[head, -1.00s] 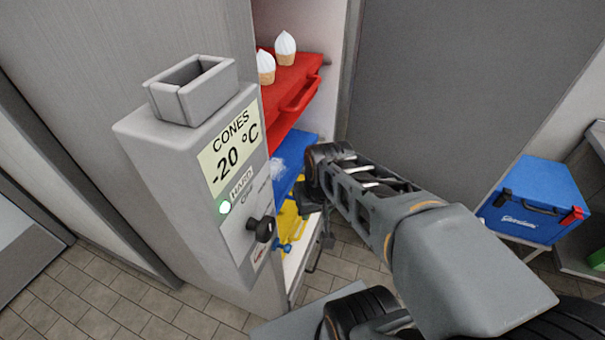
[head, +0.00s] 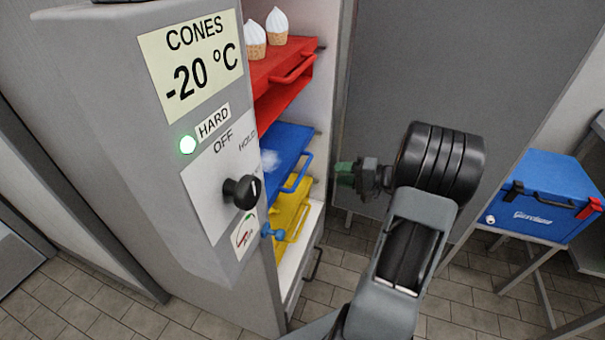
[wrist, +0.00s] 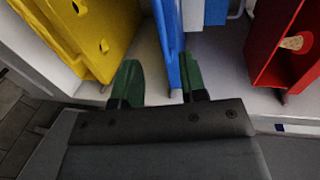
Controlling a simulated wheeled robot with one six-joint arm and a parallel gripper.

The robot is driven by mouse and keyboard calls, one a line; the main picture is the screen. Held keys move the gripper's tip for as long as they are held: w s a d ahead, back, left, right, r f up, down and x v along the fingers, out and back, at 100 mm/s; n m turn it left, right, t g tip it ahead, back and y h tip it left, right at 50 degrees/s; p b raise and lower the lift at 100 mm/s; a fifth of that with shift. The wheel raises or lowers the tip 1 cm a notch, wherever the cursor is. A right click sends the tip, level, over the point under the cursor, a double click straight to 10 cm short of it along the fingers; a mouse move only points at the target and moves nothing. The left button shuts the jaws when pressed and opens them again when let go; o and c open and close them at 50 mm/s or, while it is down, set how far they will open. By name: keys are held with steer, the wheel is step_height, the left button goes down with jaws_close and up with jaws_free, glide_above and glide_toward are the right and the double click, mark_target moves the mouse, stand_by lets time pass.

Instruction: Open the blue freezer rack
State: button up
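The blue rack (head: 287,142) sits in the open freezer between the red rack (head: 283,72) above and the yellow rack (head: 290,205) below. Its handle (head: 299,174) is at its front right. My gripper (head: 345,173), with green fingers, is to the right of the blue handle and looks apart from it. In the wrist view, my gripper's fingers (wrist: 160,82) are spread apart, with the blue rack's edge (wrist: 168,45) lined up between them. Whether they touch it is hard to tell.
The control box with a black knob (head: 242,191) stands close at left. White-topped cones (head: 277,26) are on the red rack. A small blue knob (head: 273,231) sticks out near the yellow rack. A blue cooler box (head: 545,198) stands on a stand at right.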

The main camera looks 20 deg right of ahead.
mark_target(303, 170)
steer(key=x, duration=1.2)
steer(key=shift+a+f, duration=0.15)
steer(key=shift+f, duration=0.05)
jaws_close()
